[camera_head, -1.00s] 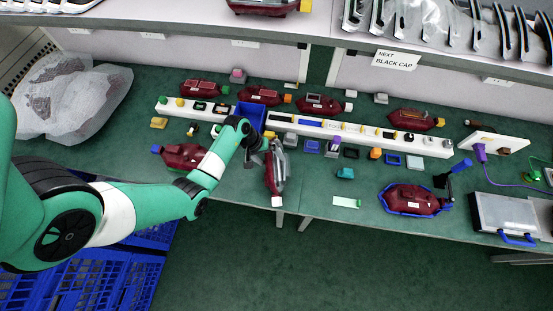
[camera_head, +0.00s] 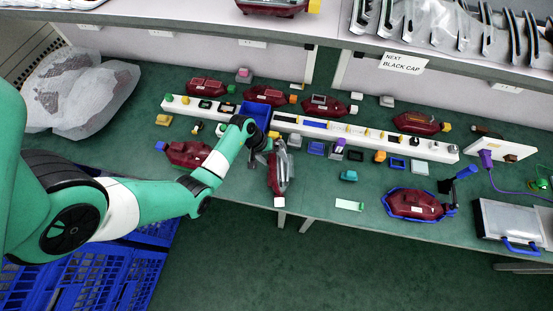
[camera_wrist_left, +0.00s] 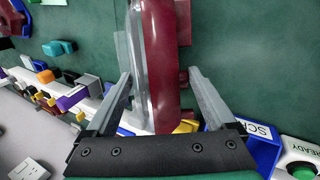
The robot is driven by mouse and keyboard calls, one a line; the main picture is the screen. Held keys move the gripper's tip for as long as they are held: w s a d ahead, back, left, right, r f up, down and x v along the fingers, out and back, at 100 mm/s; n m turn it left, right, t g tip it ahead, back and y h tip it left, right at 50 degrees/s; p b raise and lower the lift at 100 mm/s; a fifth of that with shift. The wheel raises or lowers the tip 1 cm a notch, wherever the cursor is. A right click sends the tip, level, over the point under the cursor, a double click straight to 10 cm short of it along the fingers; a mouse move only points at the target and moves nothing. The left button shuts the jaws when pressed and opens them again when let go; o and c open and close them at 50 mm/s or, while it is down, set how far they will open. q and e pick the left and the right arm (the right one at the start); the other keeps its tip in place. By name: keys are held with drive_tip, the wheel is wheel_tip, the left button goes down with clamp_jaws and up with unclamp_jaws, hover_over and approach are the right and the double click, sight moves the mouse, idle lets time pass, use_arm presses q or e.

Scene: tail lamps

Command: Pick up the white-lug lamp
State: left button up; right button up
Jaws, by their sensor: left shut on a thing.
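The white-lug lamp (camera_head: 276,178) is dark red with a clear grey side and a white lug at its near end. It is at the front edge of the green bench in the head view. My left gripper (camera_head: 268,152) is shut on it from above. In the left wrist view the lamp (camera_wrist_left: 163,70) stands between the two fingers of the left gripper (camera_wrist_left: 160,76). Whether the lamp touches the bench cannot be told. My right gripper is not in view.
A blue bin (camera_head: 254,110) and a long white rail (camera_head: 360,134) with small caps lie behind the lamp. Another red lamp (camera_head: 188,153) lies to the left, and one sits in a blue-rimmed tray (camera_head: 388,211) at right. A pale green block (camera_head: 349,206) lies right of the gripper.

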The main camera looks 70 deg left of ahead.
use_arm(q)
wheel_tip(320, 180, up, 18)
drive_tip(key=p, duration=0.5)
